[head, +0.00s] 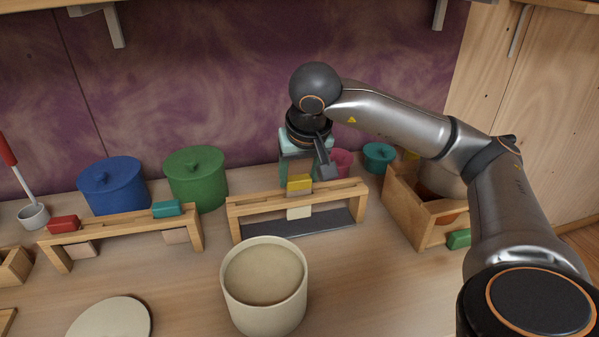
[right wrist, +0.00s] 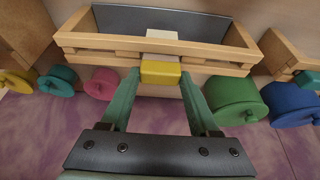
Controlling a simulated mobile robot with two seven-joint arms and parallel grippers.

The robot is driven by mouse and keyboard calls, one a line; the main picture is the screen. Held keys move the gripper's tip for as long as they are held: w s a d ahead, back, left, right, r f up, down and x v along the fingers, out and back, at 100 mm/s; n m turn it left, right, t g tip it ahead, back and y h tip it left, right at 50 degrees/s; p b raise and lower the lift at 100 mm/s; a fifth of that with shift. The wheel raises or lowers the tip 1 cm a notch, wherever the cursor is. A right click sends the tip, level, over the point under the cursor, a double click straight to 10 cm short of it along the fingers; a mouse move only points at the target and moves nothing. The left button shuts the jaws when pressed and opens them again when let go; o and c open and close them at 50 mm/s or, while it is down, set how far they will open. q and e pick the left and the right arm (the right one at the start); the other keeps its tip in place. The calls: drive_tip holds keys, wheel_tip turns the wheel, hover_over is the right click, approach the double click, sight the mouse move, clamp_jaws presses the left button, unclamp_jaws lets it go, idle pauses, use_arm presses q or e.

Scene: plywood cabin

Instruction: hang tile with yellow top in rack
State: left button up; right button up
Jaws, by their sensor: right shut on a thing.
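The tile has a yellow top (head: 299,184) and a pale lower part (head: 299,212). Its yellow top sits at the top rail of the middle wooden rack (head: 345,190), and the pale part shows below the rail. In the right wrist view the yellow top (right wrist: 160,72) lies between my green fingertips, with the rack's twin rails (right wrist: 95,45) just beyond. My right gripper (head: 299,175) reaches down from behind the rack and is shut on the tile. Whether the tile's weight rests on the rails cannot be told. My left gripper is not in view.
A second rack (head: 110,226) at left holds tiles with red (head: 63,224) and teal (head: 167,208) tops. A cream pot (head: 232,295) stands in front. Blue (head: 113,187) and green (head: 196,180) lidded pots stand behind. A wooden crate (head: 405,215) is close at right.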

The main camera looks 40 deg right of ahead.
drive_tip(key=shift+f+b, duration=0.4)
drive_tip(key=shift+f, duration=0.25)
drive_tip(key=o, duration=1.2)
